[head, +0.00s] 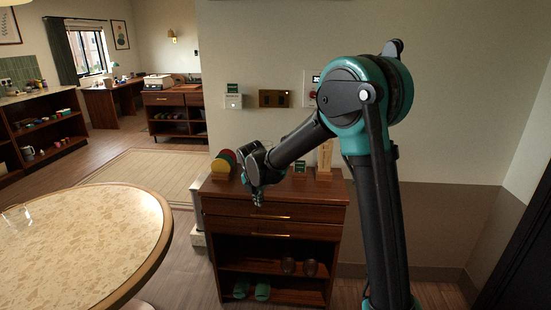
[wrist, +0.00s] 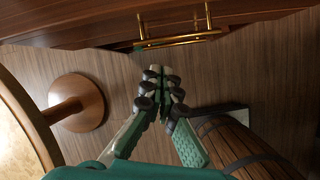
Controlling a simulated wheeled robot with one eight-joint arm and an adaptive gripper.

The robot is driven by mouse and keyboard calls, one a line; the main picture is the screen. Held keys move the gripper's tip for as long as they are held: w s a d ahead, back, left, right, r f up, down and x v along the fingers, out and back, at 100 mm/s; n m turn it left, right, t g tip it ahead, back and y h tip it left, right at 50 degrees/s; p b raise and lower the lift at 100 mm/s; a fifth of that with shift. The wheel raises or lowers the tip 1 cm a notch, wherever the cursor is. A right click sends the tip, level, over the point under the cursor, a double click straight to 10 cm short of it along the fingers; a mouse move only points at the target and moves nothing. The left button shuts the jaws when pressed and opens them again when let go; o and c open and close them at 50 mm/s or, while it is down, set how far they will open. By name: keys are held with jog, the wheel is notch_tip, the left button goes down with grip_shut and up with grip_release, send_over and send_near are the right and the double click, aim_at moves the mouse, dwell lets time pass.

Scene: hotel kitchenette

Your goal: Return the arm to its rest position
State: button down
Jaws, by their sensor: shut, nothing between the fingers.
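My arm with its teal joints stands raised at the right of the head view and bends down to the left. My gripper (head: 257,199) hangs in front of the wooden cabinet (head: 272,228), near its top edge. In the wrist view my gripper (wrist: 161,76) has its green fingers together at the tips, with nothing between them. The fingers point toward the cabinet front and a brass handle (wrist: 178,41), with wood floor below. They look apart from the handle.
A round speckled table (head: 80,235) with a glass (head: 17,217) stands at the left. Small items, including coloured discs (head: 223,164), stand on the cabinet top. Green slippers (head: 262,290) lie on its bottom shelf. A rug (head: 145,175) and open floor lie beyond.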

jog(key=s+d+r+m, duration=0.1)
jog(key=s+d+m, duration=0.5)
jog(key=d+m, duration=0.3)
jog(key=s+d+m, duration=0.5)
jog(key=d+m, duration=0.1)
jog(key=d, duration=0.6)
jog(key=s+d+f+m, duration=0.2)
jog(key=s+d+m, duration=0.3)
jog(key=s+m, duration=0.3)
jog(key=s+d+f+m, duration=0.3)
jog(key=s+d+m, duration=0.2)
jog(key=s+m, duration=0.3)
jog(key=shift+s+d, duration=0.25)
jog(key=shift+s, duration=0.05)
